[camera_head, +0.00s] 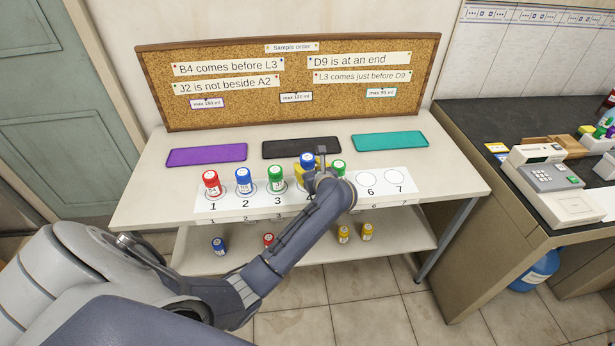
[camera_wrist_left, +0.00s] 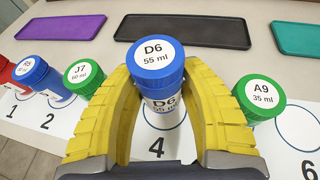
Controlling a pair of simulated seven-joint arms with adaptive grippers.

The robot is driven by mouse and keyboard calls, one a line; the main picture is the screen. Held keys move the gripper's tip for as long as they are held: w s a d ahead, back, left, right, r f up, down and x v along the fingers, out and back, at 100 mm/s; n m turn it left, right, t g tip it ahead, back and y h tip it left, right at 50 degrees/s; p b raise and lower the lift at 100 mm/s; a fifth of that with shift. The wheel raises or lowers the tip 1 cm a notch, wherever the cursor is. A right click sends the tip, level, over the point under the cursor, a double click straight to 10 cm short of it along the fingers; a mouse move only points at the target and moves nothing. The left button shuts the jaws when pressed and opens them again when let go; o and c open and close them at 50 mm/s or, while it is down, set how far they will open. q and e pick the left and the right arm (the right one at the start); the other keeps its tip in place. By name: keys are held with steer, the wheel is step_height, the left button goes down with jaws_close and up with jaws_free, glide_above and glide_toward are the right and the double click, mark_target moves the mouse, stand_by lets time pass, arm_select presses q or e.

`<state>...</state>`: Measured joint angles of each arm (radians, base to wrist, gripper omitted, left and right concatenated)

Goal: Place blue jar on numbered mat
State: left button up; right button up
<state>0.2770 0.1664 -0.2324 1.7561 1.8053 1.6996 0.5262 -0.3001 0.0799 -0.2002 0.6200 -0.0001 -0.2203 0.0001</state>
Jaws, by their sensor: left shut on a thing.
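My left gripper (camera_head: 313,173), with yellow fingers in the left wrist view (camera_wrist_left: 157,95), is shut on a blue jar (camera_head: 307,160). The jar has a blue cap labelled D6, 55 ml, in the left wrist view (camera_wrist_left: 157,58), and is about upright. It is at spot 4 of the white numbered mat (camera_head: 385,192). I cannot tell whether its base touches the mat. A red jar (camera_head: 211,183) is on spot 1, another blue jar (camera_head: 244,182) on 2, green jar J7 (camera_head: 276,180) on 3, and green jar A9 (camera_wrist_left: 262,98) on 5. Spots 6 and 7 are empty. My right gripper is out of view.
Purple (camera_head: 206,155), black (camera_head: 300,148) and teal (camera_head: 390,140) trays lie behind the mat. A corkboard (camera_head: 290,105) with order notes stands at the back. Blue, red and yellow jars (camera_head: 367,231) stand on the lower shelf. Green jars flank the gripper closely.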

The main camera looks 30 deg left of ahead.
arm_select(q)
steer(key=shift+f, duration=1.95)
steer(key=shift+f, duration=0.1)
steer(key=o, duration=1.2)
steer(key=shift+c, duration=0.2)
